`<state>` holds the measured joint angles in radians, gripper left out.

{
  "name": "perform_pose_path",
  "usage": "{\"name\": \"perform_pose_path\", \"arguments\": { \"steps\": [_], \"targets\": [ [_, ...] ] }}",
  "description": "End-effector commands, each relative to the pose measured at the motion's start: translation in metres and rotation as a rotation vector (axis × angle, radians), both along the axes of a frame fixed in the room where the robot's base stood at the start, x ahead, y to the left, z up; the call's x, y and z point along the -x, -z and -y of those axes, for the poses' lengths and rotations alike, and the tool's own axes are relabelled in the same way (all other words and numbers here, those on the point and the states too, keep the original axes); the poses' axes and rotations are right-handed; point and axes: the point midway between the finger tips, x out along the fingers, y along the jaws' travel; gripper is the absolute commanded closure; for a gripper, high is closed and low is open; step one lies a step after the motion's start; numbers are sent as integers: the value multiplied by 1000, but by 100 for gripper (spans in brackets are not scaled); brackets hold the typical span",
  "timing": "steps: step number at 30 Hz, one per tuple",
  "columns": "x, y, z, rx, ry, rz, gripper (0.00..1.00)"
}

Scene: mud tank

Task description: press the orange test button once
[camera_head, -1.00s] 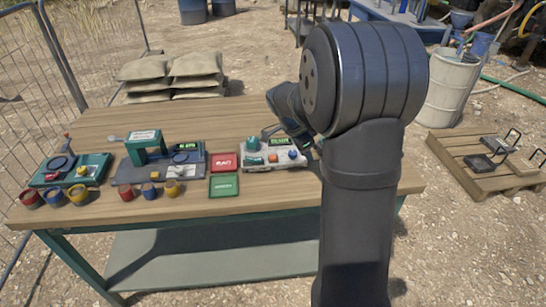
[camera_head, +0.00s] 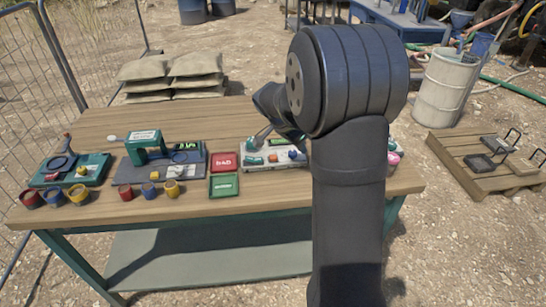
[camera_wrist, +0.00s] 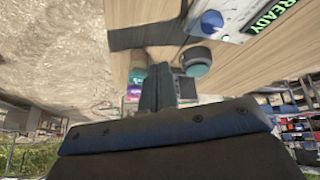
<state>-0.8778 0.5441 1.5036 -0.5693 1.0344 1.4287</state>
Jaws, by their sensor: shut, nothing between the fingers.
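The white tester (camera_head: 258,165) stands on the bench, right of the red and green trays. A small orange button (camera_head: 272,158) shows on its front, left of a blue knob (camera_head: 292,154). My arm hides the tester's right part. In the wrist view, the tester's corner (camera_wrist: 232,33) shows a blue knob and a lit READY display (camera_wrist: 270,14); I cannot make out the orange button there. My gripper (camera_wrist: 165,72) is shut and empty, its dark fingers together and apart from the tester's visible corner. In the head view my arm largely hides the gripper.
A red tray (camera_head: 224,162) and a green tray (camera_head: 223,187) lie left of the tester. Further left are a grey device with a green frame (camera_head: 143,150), a teal device (camera_head: 92,166) and several coloured cups. The bench front (camera_head: 270,188) is clear.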

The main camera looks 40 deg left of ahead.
Motion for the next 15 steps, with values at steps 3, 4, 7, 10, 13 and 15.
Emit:
{"name": "perform_pose_path", "arguments": {
  "steps": [3,4,7,10,13,15],
  "targets": [
    [-3,-4,-33,114,-267,54,100],
    [-3,-6,-41,145,-331,67,100],
    [-4,-11,-66,245,-529,112,100],
    [-3,-16,-87,335,-687,150,100],
    [-1,-19,-101,397,-792,176,100],
    [0,-20,-108,427,-837,187,100]
  ]
}}
